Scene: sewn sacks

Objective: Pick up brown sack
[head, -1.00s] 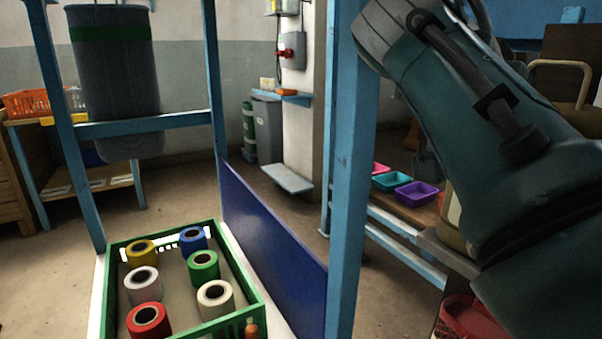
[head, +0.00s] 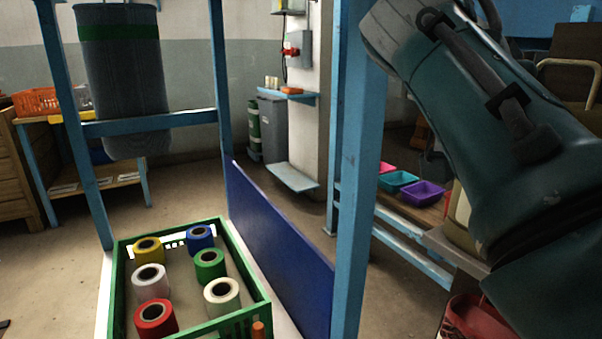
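No brown sack can be made out in the head view. My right arm reaches in from the right side of the picture and crosses the upper right. Its gripper is outside the frame. My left arm and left gripper are not in view.
A green crate (head: 262,297) holds several thread spools, among them a red one (head: 155,318). Blue posts (head: 361,190) and a dark blue panel (head: 275,245) stand beside it. Open floor (head: 60,275) lies left of the crate.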

